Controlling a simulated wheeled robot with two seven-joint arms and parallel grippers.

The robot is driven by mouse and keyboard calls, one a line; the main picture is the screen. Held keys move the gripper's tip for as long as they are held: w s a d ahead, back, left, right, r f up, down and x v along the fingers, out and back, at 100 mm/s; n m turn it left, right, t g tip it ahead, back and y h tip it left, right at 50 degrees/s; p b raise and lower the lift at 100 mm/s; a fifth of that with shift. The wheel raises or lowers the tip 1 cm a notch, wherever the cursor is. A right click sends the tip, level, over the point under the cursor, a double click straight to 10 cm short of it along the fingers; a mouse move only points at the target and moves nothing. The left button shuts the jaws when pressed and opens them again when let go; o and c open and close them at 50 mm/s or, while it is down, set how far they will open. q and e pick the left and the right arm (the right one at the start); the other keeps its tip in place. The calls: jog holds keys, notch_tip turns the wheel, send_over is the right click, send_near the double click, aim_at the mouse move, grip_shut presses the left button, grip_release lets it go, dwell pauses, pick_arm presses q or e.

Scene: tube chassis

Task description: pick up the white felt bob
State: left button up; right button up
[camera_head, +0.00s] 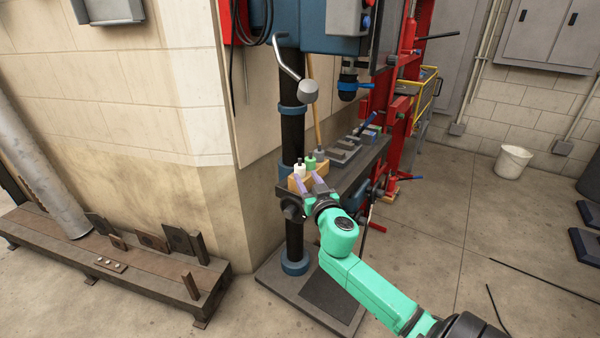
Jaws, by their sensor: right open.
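The white felt bob (300,169) stands upright at the near left end of a small wooden block (293,185) on the drill press table. A green bob (310,161) and a grey bob (320,153) stand in a row behind it. The fingers hide part of the block. My left gripper is not in view.
The drill press column (292,130) rises close to the left of the block, and a lever with a grey knob (308,91) hangs above. A slotted grey plate (343,152) lies farther back on the table. Floor to the right is mostly clear, with a white bucket (512,162).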

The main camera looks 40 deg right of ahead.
aim_at(302, 170)
jog(key=x, duration=0.5)
jog(key=shift+a, duration=0.1)
grip_shut()
jog(key=shift+s, duration=0.1)
